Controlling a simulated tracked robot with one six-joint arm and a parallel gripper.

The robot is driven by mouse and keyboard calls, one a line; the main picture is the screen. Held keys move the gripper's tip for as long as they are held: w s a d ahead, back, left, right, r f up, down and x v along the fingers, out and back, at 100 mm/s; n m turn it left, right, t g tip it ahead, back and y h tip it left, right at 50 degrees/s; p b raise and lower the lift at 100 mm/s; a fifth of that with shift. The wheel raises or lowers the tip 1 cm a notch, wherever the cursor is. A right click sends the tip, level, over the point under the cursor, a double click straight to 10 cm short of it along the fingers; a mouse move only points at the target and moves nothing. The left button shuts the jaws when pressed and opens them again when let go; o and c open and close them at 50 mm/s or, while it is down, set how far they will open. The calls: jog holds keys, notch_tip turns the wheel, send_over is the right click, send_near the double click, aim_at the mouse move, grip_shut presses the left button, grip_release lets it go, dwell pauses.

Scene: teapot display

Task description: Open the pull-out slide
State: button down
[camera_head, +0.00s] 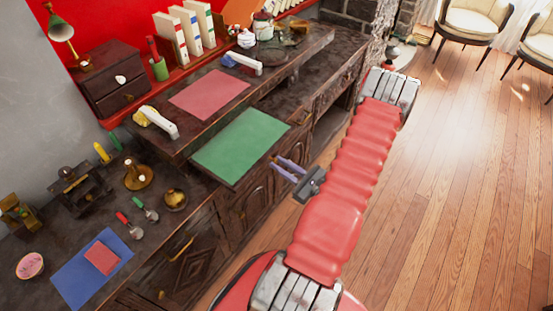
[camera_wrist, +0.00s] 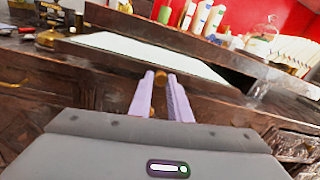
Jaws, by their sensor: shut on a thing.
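The pull-out slide is a dark wooden board (camera_head: 236,187) topped with a green sheet (camera_head: 240,146). It stands out from under the raised desk top. In the wrist view its top (camera_wrist: 150,52) looks pale and glossy. My gripper (camera_head: 276,160) is at the slide's front edge, its pale purple fingers pointing toward the desk. In the wrist view the fingers (camera_wrist: 161,76) are close together on a small brass knob (camera_wrist: 160,78). The knob is partly hidden by the fingers, and it cannot be made out in the head view.
A red mat (camera_head: 209,94) and a white-handled object (camera_head: 158,122) lie on the raised top. A lower surface on the left holds a blue mat (camera_head: 92,269), tools and brass items. Cabinet doors (camera_head: 185,265) are below. Open wooden floor (camera_head: 450,190) lies to the right.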

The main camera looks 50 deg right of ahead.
jog(key=shift+s+d, duration=0.1)
jog(key=shift+s, duration=0.15)
jog(key=c, duration=1.7)
grip_release()
jog(key=shift+o, duration=0.2)
jog(key=s, duration=1.3)
jog(key=shift+s+a, duration=0.4)
